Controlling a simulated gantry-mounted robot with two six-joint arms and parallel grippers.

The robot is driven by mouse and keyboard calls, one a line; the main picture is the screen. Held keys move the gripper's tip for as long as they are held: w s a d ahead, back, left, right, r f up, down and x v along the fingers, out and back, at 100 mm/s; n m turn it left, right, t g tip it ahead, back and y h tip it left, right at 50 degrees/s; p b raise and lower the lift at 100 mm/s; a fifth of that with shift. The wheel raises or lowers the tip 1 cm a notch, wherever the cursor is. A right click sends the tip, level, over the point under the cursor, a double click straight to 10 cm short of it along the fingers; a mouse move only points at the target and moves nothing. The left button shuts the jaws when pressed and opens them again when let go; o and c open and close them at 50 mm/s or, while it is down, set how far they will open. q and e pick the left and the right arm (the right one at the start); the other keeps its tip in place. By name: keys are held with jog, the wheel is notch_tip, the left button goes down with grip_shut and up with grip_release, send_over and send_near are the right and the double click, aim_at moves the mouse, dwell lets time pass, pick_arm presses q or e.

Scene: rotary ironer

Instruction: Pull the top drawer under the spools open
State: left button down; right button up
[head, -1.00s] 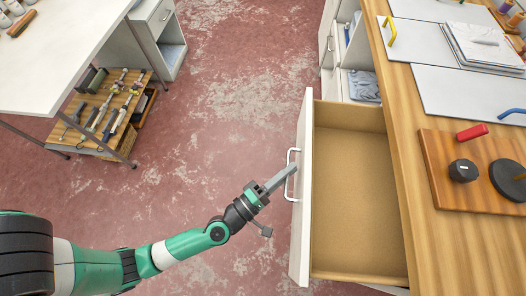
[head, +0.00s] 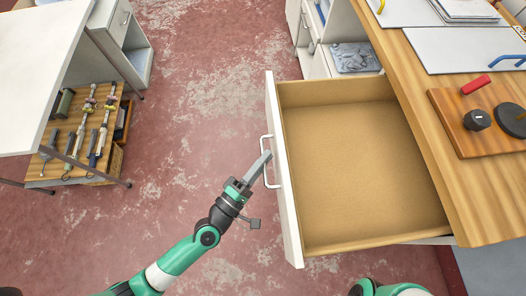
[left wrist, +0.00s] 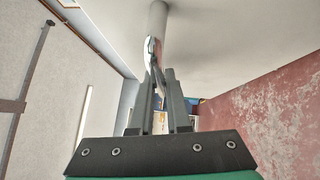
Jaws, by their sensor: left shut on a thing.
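The drawer (head: 355,165) under the wooden counter stands pulled well out, and its tan inside is empty. Its white front panel (head: 284,185) carries a pale bar handle (head: 264,146). My left gripper (head: 263,160) is shut on this handle, with its fingers reaching in from the lower left. In the left wrist view the two grey fingers (left wrist: 160,80) close around the pale handle bar (left wrist: 157,22). The fingers partly hide the handle. My right gripper is out of view. No spools show clearly in the head view.
The wooden counter (head: 470,200) holds a board (head: 490,135) with a red handle and black knobs. An open cubby (head: 355,58) lies beyond the drawer. A white table (head: 45,60) with a tool shelf (head: 75,145) stands left. The red floor (head: 200,130) between is clear.

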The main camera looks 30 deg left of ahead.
pick_arm(q)
jog(key=c, duration=0.9)
grip_release()
jog(key=s, duration=0.3)
jog(key=s+f, duration=0.1)
jog(key=s, duration=0.3)
jog(key=s+a+b, duration=0.1)
jog(key=s, duration=0.3)
jog(key=shift+s+f, duration=0.25)
jog(key=shift+f, duration=0.05)
jog(key=shift+a, duration=0.15)
